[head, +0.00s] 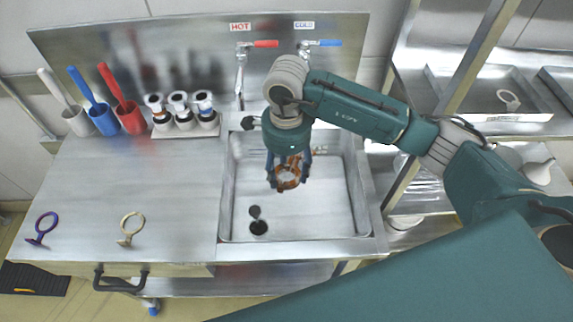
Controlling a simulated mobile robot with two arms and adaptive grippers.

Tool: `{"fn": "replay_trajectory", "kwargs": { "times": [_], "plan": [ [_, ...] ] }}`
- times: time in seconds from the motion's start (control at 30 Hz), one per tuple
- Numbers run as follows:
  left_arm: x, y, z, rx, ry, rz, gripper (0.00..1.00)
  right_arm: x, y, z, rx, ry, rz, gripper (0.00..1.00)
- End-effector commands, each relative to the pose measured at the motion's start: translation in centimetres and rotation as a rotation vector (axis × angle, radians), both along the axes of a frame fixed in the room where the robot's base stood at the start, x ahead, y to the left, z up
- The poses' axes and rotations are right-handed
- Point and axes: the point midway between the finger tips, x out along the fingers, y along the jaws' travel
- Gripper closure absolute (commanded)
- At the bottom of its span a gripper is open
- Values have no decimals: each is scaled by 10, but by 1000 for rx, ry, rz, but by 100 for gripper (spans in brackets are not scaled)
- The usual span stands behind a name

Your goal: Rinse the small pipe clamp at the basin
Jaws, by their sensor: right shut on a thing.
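My right gripper (289,180) points down over the basin (335,215). It is shut on a copper-coloured ring-shaped piece, which looks like the small pipe clamp (288,178). The fingers hide part of the clamp. It is held inside the basin's outline, in front of the spout; I cannot tell how high above the floor it is. The cold tap (325,43) has a blue lever and the hot tap (260,44) a red one. I cannot make out running water. My left gripper is out of view.
A purple ring piece (41,229) and a cream ring piece (130,229) lie on the left counter (150,185). Brushes in white, blue and red cups (130,117) and a rack of bottles (185,125) stand behind. A dark drain (258,227) shows. Shelves (475,75) stand right.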

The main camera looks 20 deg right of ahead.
Motion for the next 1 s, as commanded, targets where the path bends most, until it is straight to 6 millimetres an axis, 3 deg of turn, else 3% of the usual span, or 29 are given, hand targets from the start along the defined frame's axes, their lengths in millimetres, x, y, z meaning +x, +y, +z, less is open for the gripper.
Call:
{"fn": "replay_trajectory", "kwargs": {
  "times": [1.0],
  "plan": [
    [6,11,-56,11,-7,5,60,-1,0,-105,1,1,4,78]
  ]
}}
